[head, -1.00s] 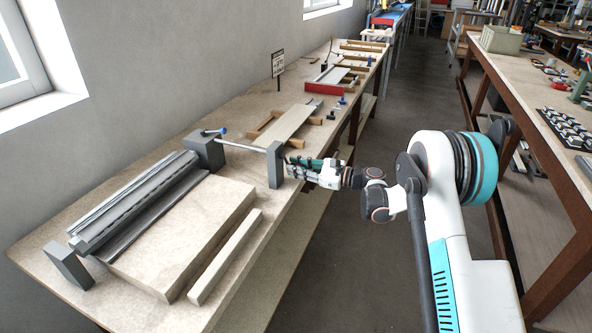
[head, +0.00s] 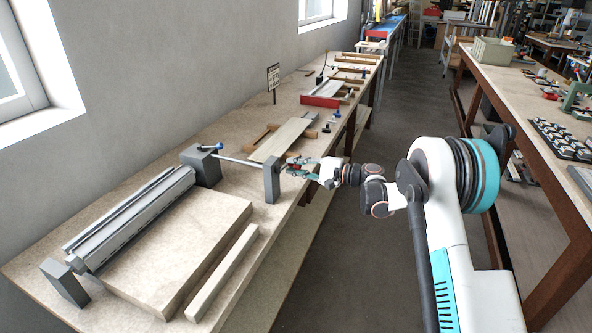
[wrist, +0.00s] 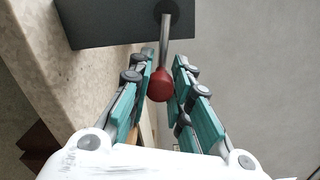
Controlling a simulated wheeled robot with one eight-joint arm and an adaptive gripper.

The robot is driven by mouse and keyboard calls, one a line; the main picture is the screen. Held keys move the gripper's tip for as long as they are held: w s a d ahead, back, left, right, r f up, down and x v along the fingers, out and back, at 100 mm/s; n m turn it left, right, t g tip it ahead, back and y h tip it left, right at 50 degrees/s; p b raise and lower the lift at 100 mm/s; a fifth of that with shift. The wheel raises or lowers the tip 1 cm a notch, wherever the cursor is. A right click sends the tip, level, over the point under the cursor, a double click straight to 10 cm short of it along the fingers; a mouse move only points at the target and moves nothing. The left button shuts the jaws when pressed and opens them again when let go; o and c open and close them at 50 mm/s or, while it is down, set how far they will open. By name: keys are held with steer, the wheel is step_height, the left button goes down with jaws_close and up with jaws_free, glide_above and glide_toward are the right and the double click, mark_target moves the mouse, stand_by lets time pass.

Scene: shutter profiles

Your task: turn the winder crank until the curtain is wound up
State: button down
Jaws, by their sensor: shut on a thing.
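The curtain (head: 135,215) is a grey slatted roll lying between two dark grey end blocks at the left of the bench in the head view. A thin metal shaft (head: 238,161) runs from the far block to a grey post (head: 271,182). The winder crank's red knob (wrist: 160,88) sits on a metal rod (wrist: 165,42) in the wrist view. My gripper (head: 291,168) is beside the post, its teal fingers shut around the red knob. In the head view the fingers mostly hide the knob.
A thick pale board (head: 175,255) and a narrow strip (head: 222,272) lie in front of the roll. A small sign (head: 273,77) and wooden pieces (head: 285,138) stand beyond the post. The aisle floor (head: 400,110) to the right is clear.

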steer(key=shift+r+n, duration=0.6)
steer(key=shift+n, duration=0.4)
steer(key=c, duration=1.4)
jaws_free()
steer(key=shift+d, duration=0.1)
steer(key=v, duration=1.2)
